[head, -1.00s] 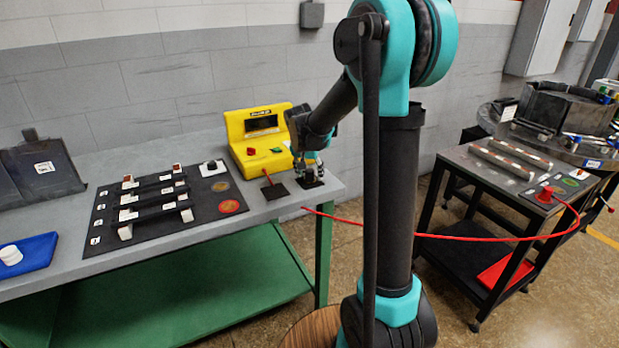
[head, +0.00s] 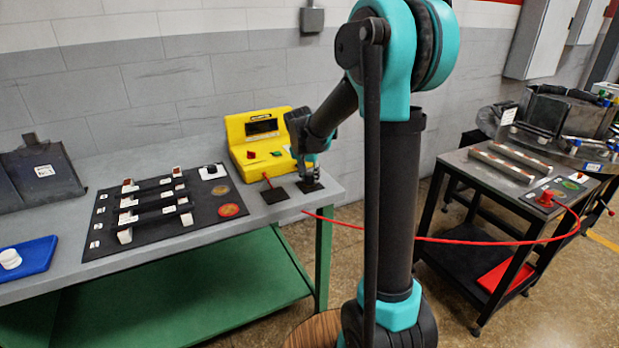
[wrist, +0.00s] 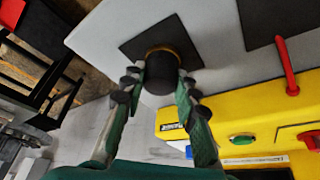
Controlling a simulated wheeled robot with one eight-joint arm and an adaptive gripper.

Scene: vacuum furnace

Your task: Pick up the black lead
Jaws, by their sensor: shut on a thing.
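The black lead (wrist: 158,80) is a short black cylinder with a brass-coloured ring at one end. In the wrist view it sits between the two fingers of my gripper (wrist: 160,88), which are closed against its sides. Its ringed end is at a black square pad (wrist: 187,29) on the grey table; I cannot tell whether it touches the pad. In the head view my gripper (head: 310,174) is over that pad near the table's right end, and the lead is too small and covered to make out.
The yellow tester (head: 238,128) stands close to my gripper, with a red lead (wrist: 286,62) running to a second black pad (head: 275,195). A dark mat (head: 145,237) with several rods lies to the left. A red cable (head: 455,240) runs to the black cart (head: 470,170).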

